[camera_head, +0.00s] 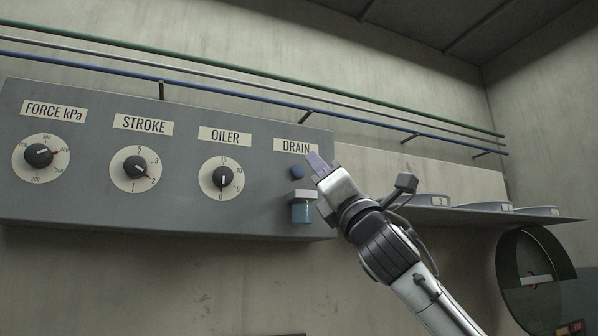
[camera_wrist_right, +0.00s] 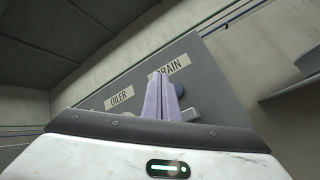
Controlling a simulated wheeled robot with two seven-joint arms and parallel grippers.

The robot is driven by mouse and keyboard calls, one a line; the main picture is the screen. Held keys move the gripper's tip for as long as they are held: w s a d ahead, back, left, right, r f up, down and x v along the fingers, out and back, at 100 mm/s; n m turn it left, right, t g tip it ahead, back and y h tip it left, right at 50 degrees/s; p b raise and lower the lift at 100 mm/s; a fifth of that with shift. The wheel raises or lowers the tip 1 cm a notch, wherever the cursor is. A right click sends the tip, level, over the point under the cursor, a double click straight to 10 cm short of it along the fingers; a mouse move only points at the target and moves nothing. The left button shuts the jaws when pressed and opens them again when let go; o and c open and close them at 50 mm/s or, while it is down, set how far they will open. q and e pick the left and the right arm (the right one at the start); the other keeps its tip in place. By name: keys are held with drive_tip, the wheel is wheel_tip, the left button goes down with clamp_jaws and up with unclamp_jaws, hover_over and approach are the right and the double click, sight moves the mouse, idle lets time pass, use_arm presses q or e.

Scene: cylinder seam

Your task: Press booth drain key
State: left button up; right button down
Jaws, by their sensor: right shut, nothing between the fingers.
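My left gripper is in neither view.
Three dials, FORCE kPa (camera_head: 39,155), STROKE (camera_head: 135,168) and OILER (camera_head: 221,178), sit left of the button. A small blue-grey cup fitting (camera_head: 302,212) is just below it. Pipes (camera_head: 250,83) run above the panel. A shelf (camera_head: 480,217) is at right.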

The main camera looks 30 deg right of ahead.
sight(298, 166)
drive_tip(key=w+p, duration=0.1)
drive_tip(key=w, duration=0.3)
drive_tip(key=shift+w+d, duration=0.1)
drive_tip(key=shift+d, duration=0.05)
idle(0.9)
idle(0.9)
drive_tip(key=shift+w+p, duration=0.35)
drive_tip(key=shift+p, duration=0.1)
drive_tip(key=shift+w+p, duration=0.3)
drive_tip(key=shift+w, duration=0.3)
idle(0.6)
drive_tip(key=shift+w+f, duration=0.1)
drive_tip(key=shift+w, duration=0.05)
idle(0.5)
